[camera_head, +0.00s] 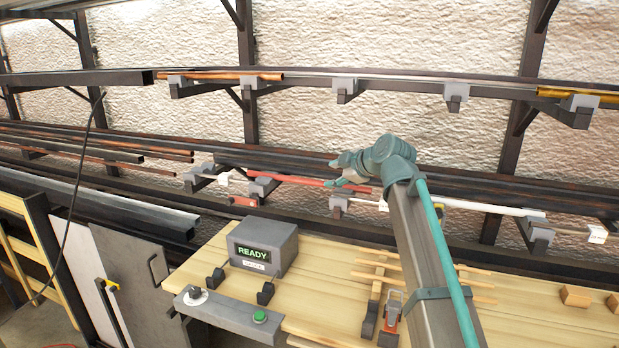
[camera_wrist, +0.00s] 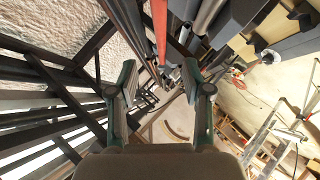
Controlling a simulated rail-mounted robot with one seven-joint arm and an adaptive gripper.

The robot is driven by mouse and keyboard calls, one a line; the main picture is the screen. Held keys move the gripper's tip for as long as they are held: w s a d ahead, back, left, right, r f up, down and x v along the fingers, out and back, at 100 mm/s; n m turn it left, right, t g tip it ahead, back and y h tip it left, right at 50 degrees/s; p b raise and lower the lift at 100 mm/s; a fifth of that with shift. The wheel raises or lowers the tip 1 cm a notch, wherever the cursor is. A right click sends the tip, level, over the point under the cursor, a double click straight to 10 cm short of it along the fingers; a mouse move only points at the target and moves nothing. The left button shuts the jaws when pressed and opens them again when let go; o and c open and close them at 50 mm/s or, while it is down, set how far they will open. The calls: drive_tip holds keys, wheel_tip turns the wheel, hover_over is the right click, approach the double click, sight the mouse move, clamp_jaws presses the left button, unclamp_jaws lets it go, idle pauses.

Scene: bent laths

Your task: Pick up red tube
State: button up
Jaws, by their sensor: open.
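The red tube (camera_head: 290,178) lies near level on grey rack brackets along the wall, left of my arm in the head view. Its right part runs behind or between my gripper's fingers; I cannot tell which. My gripper (camera_head: 337,172) is at the tube's right part, with its fingers pointing left. In the wrist view the red tube (camera_wrist: 160,28) shows at the top, in line with the gap between my gripper's fingers (camera_wrist: 160,82). The fingers stand apart, and nothing is visibly clamped between them.
A white tube (camera_head: 485,208) lies right of the red one on the same rack level. Dark bars (camera_head: 440,184) run close behind. A copper tube (camera_head: 225,75) rests on the upper rack. A grey box reading READY (camera_head: 262,247) stands on the wooden bench (camera_head: 335,255) below.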

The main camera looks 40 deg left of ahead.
drive_tip(key=p, duration=0.1)
approach(311, 181)
drive_tip(key=x, duration=0.3)
drive_tip(key=p+x, duration=0.2)
drive_tip(key=x, duration=0.2)
drive_tip(key=shift+w+a+f+p, duration=0.1)
drive_tip(key=shift+w+a+p, duration=0.05)
drive_tip(key=shift+a+p, duration=0.2)
drive_tip(key=shift+a+f, duration=0.25)
drive_tip(key=shift+f, duration=0.05)
drive_tip(key=shift+c, duration=0.3)
clamp_jaws()
